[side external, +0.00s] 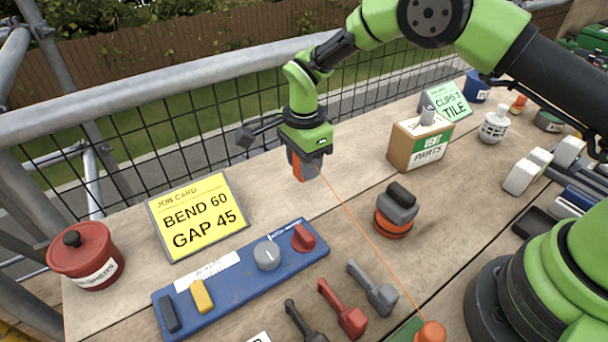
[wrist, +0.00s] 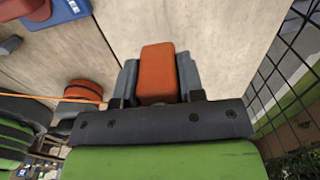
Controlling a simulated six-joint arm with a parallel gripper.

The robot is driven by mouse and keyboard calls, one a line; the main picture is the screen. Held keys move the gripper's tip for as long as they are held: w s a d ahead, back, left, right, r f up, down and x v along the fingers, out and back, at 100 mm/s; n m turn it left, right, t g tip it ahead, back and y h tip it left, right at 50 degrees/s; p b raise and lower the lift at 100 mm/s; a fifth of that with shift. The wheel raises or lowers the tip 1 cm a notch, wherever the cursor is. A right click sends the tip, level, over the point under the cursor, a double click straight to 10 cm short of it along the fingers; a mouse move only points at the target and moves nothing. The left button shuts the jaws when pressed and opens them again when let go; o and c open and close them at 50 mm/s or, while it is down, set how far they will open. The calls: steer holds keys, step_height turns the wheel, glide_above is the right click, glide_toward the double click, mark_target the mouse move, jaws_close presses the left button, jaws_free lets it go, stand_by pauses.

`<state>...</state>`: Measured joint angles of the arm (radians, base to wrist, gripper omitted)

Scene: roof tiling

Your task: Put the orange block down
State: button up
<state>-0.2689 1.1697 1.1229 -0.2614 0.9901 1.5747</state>
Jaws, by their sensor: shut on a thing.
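The orange block (wrist: 158,70) sits between the two grey fingers of my gripper (wrist: 158,85) in the wrist view. In the side external view the block (side external: 303,167) shows at the lower end of my gripper (side external: 302,162), largely covered by the fingers. My gripper is shut on it and points down over the wooden bench (side external: 275,208). Whether the block touches the bench or hangs just above it, I cannot tell.
A blue panel (side external: 225,293) with a grey dial lies in front, with a yellow job card (side external: 197,214) behind it. A parts box (side external: 420,142) and a grey-and-orange tool (side external: 396,211) stand to the right. An orange line (side external: 360,226) crosses the bench. Mesh fencing runs behind.

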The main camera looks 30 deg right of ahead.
steer(key=shift+f, duration=1.7)
steer(key=shift+f, duration=0.1)
steer(key=o, duration=0.9)
step_height(320, 180, up, 12)
steer(key=shift+r, duration=0.2)
